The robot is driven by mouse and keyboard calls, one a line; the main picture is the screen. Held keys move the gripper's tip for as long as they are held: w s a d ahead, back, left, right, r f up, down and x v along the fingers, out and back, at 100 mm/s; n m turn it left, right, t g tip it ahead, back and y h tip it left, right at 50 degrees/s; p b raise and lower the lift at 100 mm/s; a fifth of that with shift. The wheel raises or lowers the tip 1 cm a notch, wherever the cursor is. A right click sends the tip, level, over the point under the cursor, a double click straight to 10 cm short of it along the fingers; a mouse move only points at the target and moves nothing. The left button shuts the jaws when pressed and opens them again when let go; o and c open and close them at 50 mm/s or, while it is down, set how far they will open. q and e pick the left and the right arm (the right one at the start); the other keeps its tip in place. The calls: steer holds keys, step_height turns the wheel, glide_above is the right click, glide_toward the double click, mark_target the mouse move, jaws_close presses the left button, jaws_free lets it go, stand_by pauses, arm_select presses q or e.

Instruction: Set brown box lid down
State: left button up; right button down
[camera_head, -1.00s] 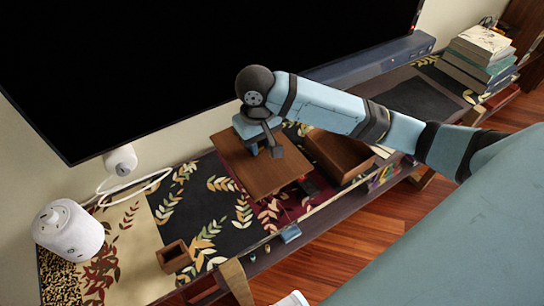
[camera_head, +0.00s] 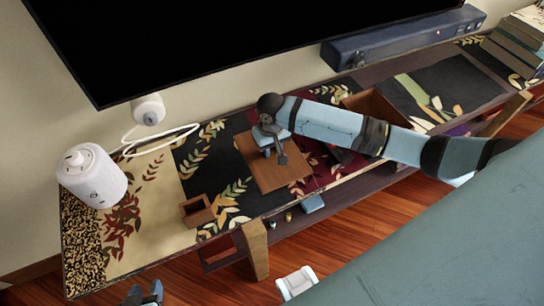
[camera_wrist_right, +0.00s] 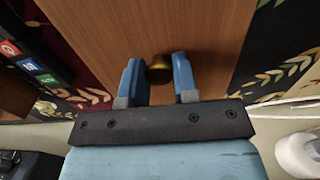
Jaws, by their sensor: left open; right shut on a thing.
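The brown box lid (camera_head: 290,176) is a flat wooden panel with a brass knob (camera_wrist_right: 159,70). My right gripper (camera_head: 270,143) is shut on the knob from above; in the right wrist view its blue fingertips (camera_wrist_right: 158,80) sit on either side of it. The lid is over the patterned runner, left of the open brown box (camera_head: 372,103), which my right arm partly hides. I cannot tell whether the lid touches the surface. My left gripper (camera_head: 143,293) is open and empty at the bottom left edge, in front of the shelf.
A small wooden open box (camera_head: 197,211) stands left of the lid. A white cylindrical device (camera_head: 92,177) stands at the left end. A blue item (camera_head: 313,203) lies on the lower shelf. The TV (camera_head: 200,45) and soundbar (camera_head: 400,38) are behind. Patterned runner lies bare around the small box.

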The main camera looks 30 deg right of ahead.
mark_target(272, 157)
step_height(272, 157, down, 5)
steer(key=shift+r+b, duration=0.1)
steer(key=shift+b, duration=0.2)
steer(key=c, duration=0.9)
jaws_free()
